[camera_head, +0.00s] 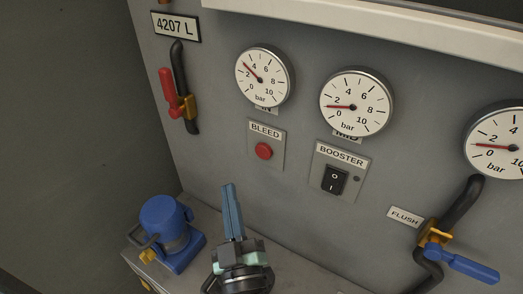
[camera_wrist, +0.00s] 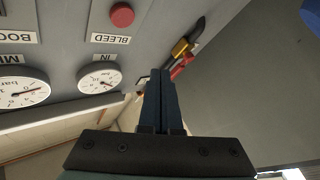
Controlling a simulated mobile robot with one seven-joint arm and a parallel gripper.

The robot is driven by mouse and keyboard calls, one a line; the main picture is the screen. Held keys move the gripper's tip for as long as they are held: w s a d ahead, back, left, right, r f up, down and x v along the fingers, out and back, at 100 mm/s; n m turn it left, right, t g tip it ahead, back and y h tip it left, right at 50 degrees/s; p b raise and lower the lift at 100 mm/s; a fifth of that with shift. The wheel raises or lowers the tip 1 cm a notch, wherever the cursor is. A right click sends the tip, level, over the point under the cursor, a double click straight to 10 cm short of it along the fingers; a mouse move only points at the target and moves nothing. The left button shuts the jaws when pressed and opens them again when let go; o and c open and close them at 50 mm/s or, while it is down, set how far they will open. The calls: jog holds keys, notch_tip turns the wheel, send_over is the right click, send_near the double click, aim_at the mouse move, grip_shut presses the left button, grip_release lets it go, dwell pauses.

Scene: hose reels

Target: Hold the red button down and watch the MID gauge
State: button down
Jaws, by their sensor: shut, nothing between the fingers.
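The red button (camera_head: 263,151) sits on the BLEED plate, below the IN gauge. It also shows at the top of the upside-down wrist view (camera_wrist: 122,14). The MID gauge (camera_head: 356,103) is right of the IN gauge; its red needle points left, between 0 and 2 bar. Its name label is partly hidden under the dial. In the wrist view the MID gauge (camera_wrist: 20,90) is cut by the left edge. My gripper (camera_head: 229,186) is shut and empty, its blue fingers together, lower left of the button and apart from it. Its fingertips show in the wrist view (camera_wrist: 159,73).
The IN gauge (camera_head: 262,78) reads near 3 bar. A BOOSTER switch (camera_head: 335,179) is right of the button. A red-handled valve (camera_head: 174,95) is upper left, a blue-handled valve (camera_head: 462,263) lower right. A blue-capped fitting (camera_head: 166,220) stands on the ledge left of my gripper.

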aim_at(258, 150)
jog(key=w+d+p, duration=0.2)
jog(key=w+d, duration=0.3)
jog(key=w, duration=0.2)
jog(key=shift+d, duration=0.1)
dwell(2.1)
jog(key=shift+w+d, duration=0.15)
jog(key=shift+w, duration=0.15)
jog(key=shift+w+d, duration=0.4)
jog(key=shift+w, duration=0.05)
dwell(2.4)
dwell(0.4)
jog(key=shift+s+a+p, duration=0.3)
jog(key=shift+s+a, duration=0.35)
jog(key=shift+s, duration=0.15)
jog(key=shift+s+a+b, duration=0.2)
jog(key=shift+s+a, duration=0.55)
jog(key=shift+s, duration=0.3)
jog(key=shift+s+a+b, duration=0.15)
jog(key=shift+s+a, duration=0.55)
jog(key=shift+s, duration=0.3)
